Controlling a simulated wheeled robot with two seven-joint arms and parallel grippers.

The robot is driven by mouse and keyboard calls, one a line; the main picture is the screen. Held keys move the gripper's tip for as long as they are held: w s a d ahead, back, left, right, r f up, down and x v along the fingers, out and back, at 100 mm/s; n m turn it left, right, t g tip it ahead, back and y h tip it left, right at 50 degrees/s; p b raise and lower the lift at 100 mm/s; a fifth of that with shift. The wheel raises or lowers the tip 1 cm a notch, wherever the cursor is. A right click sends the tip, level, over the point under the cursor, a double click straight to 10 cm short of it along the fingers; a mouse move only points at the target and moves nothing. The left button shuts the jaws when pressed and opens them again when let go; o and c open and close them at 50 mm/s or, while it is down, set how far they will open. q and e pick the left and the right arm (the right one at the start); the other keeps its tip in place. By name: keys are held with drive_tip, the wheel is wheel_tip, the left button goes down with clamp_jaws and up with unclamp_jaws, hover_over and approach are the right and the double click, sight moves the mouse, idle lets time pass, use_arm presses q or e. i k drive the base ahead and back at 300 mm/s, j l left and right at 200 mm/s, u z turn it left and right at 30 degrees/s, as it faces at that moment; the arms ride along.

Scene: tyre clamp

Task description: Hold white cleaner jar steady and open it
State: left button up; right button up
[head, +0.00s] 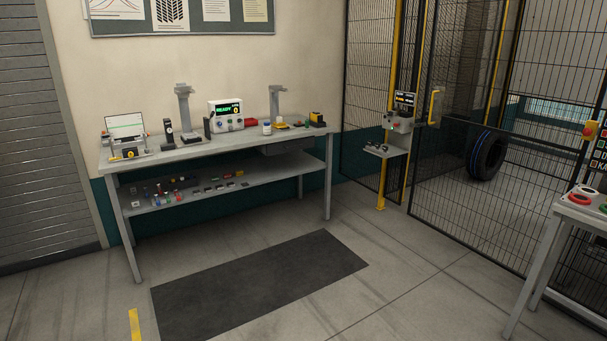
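A small white jar (267,127) stands upright on the workbench top, right of the white device with the green display. It looks like the white cleaner jar, but it is too small here to read a label or make out its lid clearly. Nothing is touching it that I can see. Neither of my grippers shows in the head view.
The grey workbench (225,148) stands against the wall, with instruments on top and small parts on its lower shelf (210,190). A dark mat (260,285) lies on clear floor before it. A mesh fence (455,200) and a second table (575,215) stand at right.

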sight(267, 130)
drive_tip(key=i+l+z, duration=0.2)
drive_tip(key=i, duration=1.6)
drive_tip(key=i+j, duration=0.15)
drive_tip(key=i, duration=0.9)
drive_tip(key=i+j+u, duration=0.1)
drive_tip(key=i, duration=0.9)
drive_tip(key=i+l+u, duration=0.2)
drive_tip(key=i, duration=0.4)
drive_tip(key=i+l+u, duration=0.1)
drive_tip(key=i+u, duration=0.15)
drive_tip(key=i, duration=0.3)
drive_tip(key=i+l+u, duration=0.25)
drive_tip(key=i+u, duration=0.15)
drive_tip(key=i+l+u, duration=0.85)
drive_tip(key=k, duration=0.1)
